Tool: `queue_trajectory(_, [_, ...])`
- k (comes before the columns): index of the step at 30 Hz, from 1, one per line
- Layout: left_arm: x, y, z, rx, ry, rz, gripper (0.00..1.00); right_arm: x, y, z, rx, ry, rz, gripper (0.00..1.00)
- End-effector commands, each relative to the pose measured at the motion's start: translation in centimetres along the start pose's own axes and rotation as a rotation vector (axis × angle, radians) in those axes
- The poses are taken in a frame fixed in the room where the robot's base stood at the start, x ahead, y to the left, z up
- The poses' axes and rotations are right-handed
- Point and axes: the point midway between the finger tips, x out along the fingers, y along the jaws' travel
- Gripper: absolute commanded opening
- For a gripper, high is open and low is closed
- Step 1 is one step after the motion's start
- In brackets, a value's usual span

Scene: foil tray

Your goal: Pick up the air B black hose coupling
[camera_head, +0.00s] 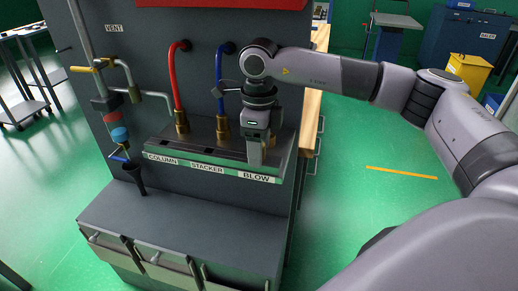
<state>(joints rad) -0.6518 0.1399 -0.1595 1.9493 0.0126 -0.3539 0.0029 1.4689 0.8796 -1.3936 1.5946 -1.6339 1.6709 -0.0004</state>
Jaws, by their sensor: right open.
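My right gripper (254,157) points down at the right end of the panel's ledge, above the BLOW label (260,177). It is open. I cannot make out a black hose coupling; the gripper and wrist cover the place above BLOW, and a small brass-coloured part beside the gripper is too small to tell. A red hose (173,78) ends in a brass coupling (181,123) to the left. A blue hose (219,82) ends in another brass coupling (222,129) closer to the gripper. My left gripper is not in view.
The dark panel has pipes and a yellow-handled valve (83,69) at left, with a black funnel (134,174) below. A lower shelf (190,235) with drawers juts out in front. A wooden bench (311,104) stands behind at right; green floor is open beyond.

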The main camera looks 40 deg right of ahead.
Motion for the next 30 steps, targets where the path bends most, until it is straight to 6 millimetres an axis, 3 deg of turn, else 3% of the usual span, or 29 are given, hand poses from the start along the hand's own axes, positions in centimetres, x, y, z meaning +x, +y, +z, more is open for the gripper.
queue_trajectory(2, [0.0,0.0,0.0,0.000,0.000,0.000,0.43,0.0,0.0,0.0,0.000,0.000,0.000,0.56])
queue_trajectory(7, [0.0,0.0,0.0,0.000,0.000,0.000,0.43,0.0,0.0,0.0,0.000,0.000,0.000,0.01])
queue_trajectory(17, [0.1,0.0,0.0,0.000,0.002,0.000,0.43,-0.5,0.0,0.1,0.000,-0.003,-0.001,0.00])
queue_trajectory(20, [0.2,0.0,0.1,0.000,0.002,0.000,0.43,-1.6,0.0,0.1,0.000,-0.004,-0.001,0.00])
queue_trajectory(30, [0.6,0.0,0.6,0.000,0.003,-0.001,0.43,-8.2,0.0,0.1,-0.001,-0.004,-0.001,0.00])
